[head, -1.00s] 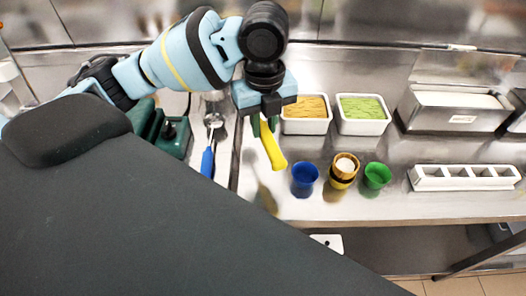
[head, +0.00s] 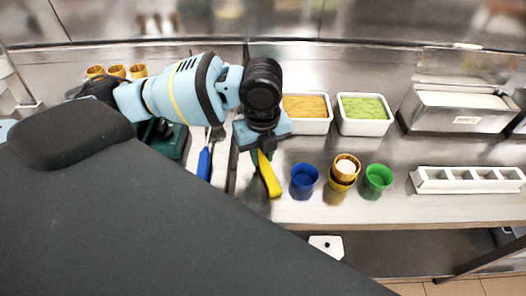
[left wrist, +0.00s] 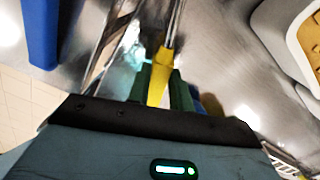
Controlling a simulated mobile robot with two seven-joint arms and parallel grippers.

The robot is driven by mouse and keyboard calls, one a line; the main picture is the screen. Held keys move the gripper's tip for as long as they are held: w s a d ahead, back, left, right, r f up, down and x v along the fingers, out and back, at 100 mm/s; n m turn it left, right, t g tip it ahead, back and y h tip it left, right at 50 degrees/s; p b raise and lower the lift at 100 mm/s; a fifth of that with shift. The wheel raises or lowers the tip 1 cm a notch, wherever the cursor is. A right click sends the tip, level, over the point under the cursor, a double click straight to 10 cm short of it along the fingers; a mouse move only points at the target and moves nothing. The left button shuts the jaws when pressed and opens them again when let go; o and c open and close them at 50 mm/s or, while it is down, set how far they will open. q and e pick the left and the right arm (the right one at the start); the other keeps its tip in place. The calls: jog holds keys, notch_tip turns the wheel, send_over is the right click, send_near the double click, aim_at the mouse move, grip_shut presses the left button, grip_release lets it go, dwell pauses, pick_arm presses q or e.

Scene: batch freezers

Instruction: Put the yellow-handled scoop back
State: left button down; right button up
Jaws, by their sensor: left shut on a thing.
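My left gripper (head: 262,160) is shut on the yellow-handled scoop, whose yellow handle (head: 269,178) sticks out below the fingers toward the counter's front. In the left wrist view the yellow handle (left wrist: 158,86) is between the green fingers (left wrist: 163,92), and a metal shaft runs up from it. The scoop's head is not clear in either view. A blue-handled scoop (head: 204,163) lies to the left of my gripper, and its blue handle also shows in the left wrist view (left wrist: 39,32). My right gripper is not in view.
White tubs of orange (head: 306,128) and green (head: 365,128) contents stand behind right. A blue cup (head: 304,181), an amber cup (head: 343,178) and a green cup (head: 377,180) stand right of the handle. A white slotted rack (head: 467,187) is farther right.

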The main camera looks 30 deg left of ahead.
aim_at(262, 158)
pick_arm(q)
jog(key=c, duration=1.3)
grip_release()
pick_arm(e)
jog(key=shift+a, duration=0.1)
pick_arm(q)
jog(key=shift+o, duration=0.2)
notch_tip(262, 158, up, 12)
jog(key=p, duration=0.1)
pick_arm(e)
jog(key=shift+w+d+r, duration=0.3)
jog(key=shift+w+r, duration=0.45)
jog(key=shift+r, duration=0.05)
pick_arm(q)
jog(key=shift+r, duration=0.1)
